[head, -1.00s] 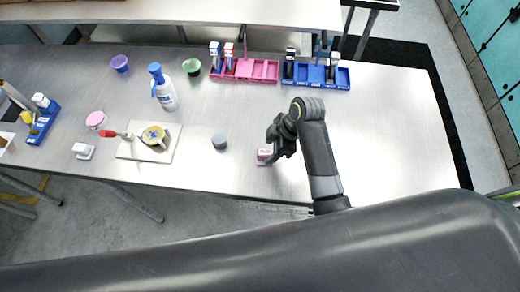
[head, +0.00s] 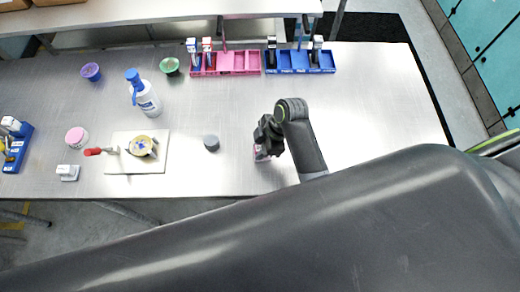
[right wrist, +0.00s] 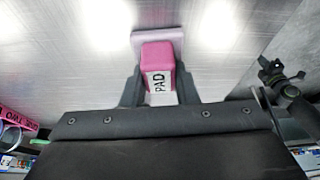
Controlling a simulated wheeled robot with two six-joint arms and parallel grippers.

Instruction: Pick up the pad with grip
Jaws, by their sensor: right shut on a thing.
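The pad is a pink block with a white label reading PAD and a wider, paler pink base (right wrist: 157,43). In the head view the pad (head: 261,153) is near the table's front edge, mostly covered by my right gripper (head: 266,143). In the right wrist view my right gripper (right wrist: 157,88) is shut on the pad's grip, one finger on each side. I cannot tell whether the base touches the table. A dark jointed part at the right of the wrist view looks like my left gripper (right wrist: 275,75); its jaws are unclear.
A grey cylinder (head: 211,143) stands left of the pad. Further left are a white board (head: 122,160) with a yellow round item, a pink-lidded jar (head: 76,137) and a white bottle (head: 148,101). Pink (head: 234,64) and blue (head: 300,64) racks stand behind. The table's right side is clear.

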